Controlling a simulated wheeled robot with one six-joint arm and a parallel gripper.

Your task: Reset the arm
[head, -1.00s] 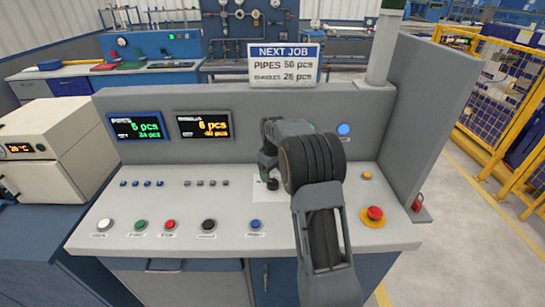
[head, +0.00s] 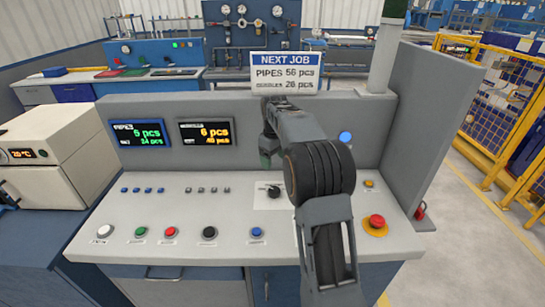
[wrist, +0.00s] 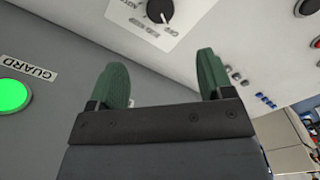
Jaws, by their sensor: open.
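My gripper (wrist: 165,85) shows in the wrist view with its two green fingers spread apart and nothing between them. In the head view my arm reaches over the grey control console (head: 330,225), and the gripper is mostly hidden behind my arm links, with a bit of green showing above the panel. A black rotary knob (head: 273,191) on a white plate stands on the panel below the gripper. The knob also shows in the wrist view (wrist: 160,10), beyond the fingertips and apart from them.
A lit green guard button (wrist: 14,95) is at the left of the wrist view. A blue light (head: 345,137) is on the console's back wall, near my arm. A red emergency stop (head: 376,222) sits at the right. Two displays (head: 139,132) (head: 205,131) are at the left.

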